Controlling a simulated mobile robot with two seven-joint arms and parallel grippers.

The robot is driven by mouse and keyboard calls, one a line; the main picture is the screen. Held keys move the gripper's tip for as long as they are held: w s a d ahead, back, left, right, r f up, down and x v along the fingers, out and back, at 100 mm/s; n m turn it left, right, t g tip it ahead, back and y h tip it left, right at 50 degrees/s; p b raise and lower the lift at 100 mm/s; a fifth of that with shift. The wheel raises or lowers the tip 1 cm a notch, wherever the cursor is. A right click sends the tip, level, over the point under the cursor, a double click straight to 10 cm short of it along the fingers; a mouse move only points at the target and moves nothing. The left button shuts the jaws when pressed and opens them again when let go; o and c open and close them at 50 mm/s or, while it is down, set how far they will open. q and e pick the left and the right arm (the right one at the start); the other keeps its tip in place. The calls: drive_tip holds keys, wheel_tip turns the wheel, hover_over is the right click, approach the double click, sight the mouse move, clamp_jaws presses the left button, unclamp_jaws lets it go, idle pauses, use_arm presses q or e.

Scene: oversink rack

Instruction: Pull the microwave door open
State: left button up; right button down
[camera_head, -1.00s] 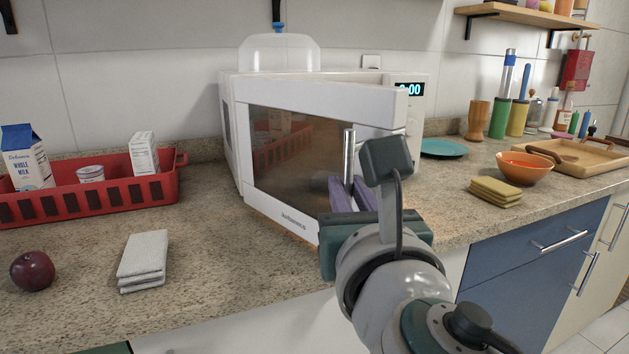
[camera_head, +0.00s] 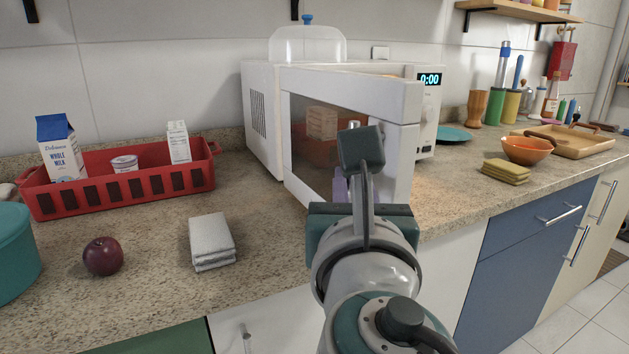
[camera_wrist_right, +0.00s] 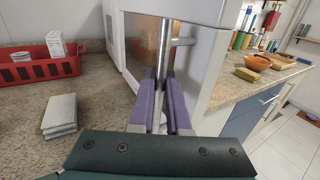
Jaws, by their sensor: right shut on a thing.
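The white microwave (camera_head: 262,115) stands on the counter against the wall, its display lit. Its door (camera_head: 405,150) is swung partly open toward me, hinged at the left, with a dark glass pane reflecting the red basket. In the right wrist view the vertical metal handle (camera_wrist_right: 164,50) stands between the purple fingers of my right gripper (camera_wrist_right: 163,88), which is shut on it. In the head view my right gripper (camera_head: 342,188) is at the door, its fingers mostly hidden behind my wrist. My left gripper is not in view.
A red basket (camera_head: 120,190) with cartons and a cup stands left. A folded cloth (camera_head: 211,240), an apple (camera_head: 103,256) and a teal container (camera_head: 15,250) lie on the near counter. A yellow sponge stack (camera_head: 505,171) and orange bowl (camera_head: 527,150) are right.

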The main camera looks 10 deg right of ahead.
drive_tip(key=shift+f, duration=0.25)
drive_tip(key=c, duration=1.3)
unclamp_jaws()
drive_tip(key=o, duration=0.4)
drive_tip(key=shift+r, duration=0.2)
drive_tip(key=s, duration=0.3)
drive_tip(key=s+a, duration=0.1)
drive_tip(key=s, duration=0.5)
drive_tip(key=shift+s+a, duration=0.3)
drive_tip(key=shift+s, duration=0.05)
drive_tip(key=shift+p, duration=0.3)
